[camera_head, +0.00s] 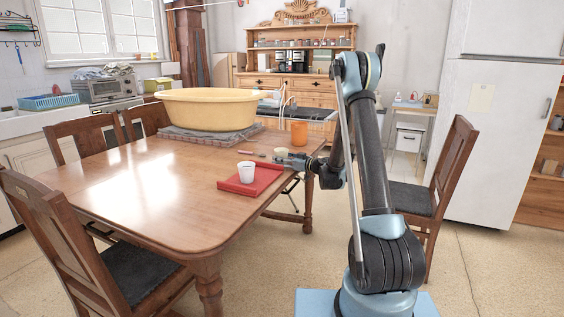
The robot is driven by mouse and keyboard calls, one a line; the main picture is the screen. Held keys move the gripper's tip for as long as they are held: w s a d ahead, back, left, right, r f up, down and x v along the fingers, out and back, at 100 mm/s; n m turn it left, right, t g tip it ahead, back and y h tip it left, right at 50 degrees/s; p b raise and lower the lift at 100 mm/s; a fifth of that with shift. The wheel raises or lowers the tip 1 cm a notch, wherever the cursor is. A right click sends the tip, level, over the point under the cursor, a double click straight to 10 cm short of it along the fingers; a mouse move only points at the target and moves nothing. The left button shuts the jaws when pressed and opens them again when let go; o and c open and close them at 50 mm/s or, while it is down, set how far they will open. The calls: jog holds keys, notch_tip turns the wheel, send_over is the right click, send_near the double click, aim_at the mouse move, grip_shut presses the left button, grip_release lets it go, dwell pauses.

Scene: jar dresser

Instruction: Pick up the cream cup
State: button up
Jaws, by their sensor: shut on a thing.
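A pale cream cup (280,153) is at the right side of the wooden table, small and partly hidden by my gripper. My gripper (284,158) reaches in low from the right and is shut on this cup. I cannot tell whether the cup touches the table. A second, whiter cup (246,172) stands upright on the red tray (262,186), nearer the front and to the left of my gripper.
An orange cup (299,133) stands just behind my gripper. A large yellow tub (207,108) sits on a grey cloth (190,138) at the back. A small reddish thin item (251,153) lies left of the cream cup. The table's (130,195) front left is clear.

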jog(key=shift+r, duration=0.1)
notch_tip(320, 180, up, 10)
jog(key=shift+f, duration=0.1)
dwell(0.6)
jog(key=o, duration=0.3)
grip_shut()
